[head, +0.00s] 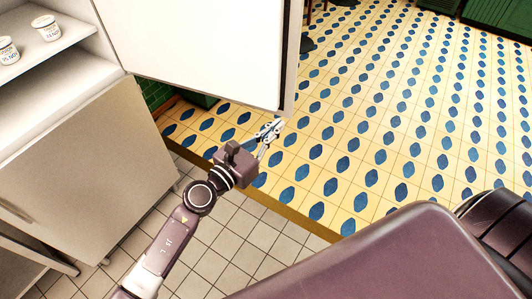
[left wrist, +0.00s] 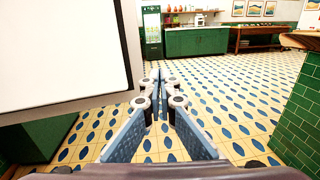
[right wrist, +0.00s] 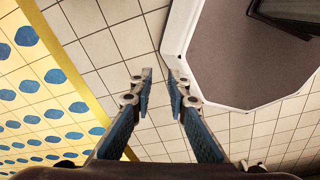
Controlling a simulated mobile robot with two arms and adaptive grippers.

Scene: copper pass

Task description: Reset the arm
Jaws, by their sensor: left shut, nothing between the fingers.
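My left arm reaches forward from the bottom left of the head view. Its gripper (head: 270,130) is over the patterned floor, just below the lower edge of the white door. In the left wrist view the two fingers of this gripper (left wrist: 160,78) meet at the tips with nothing between them. My right gripper (right wrist: 160,72) shows in the right wrist view, pointing down at the floor. Its fingertips are apart and the gap is empty. The right gripper is not seen in the head view.
A white door (head: 215,45) stands open beside a pale cabinet with shelves (head: 60,55), close to my left gripper. Two white cups (head: 47,28) (head: 8,50) stand on the shelves. The yellow and blue tiled floor (head: 400,120) to the right is clear. Green counters (left wrist: 195,42) are far off.

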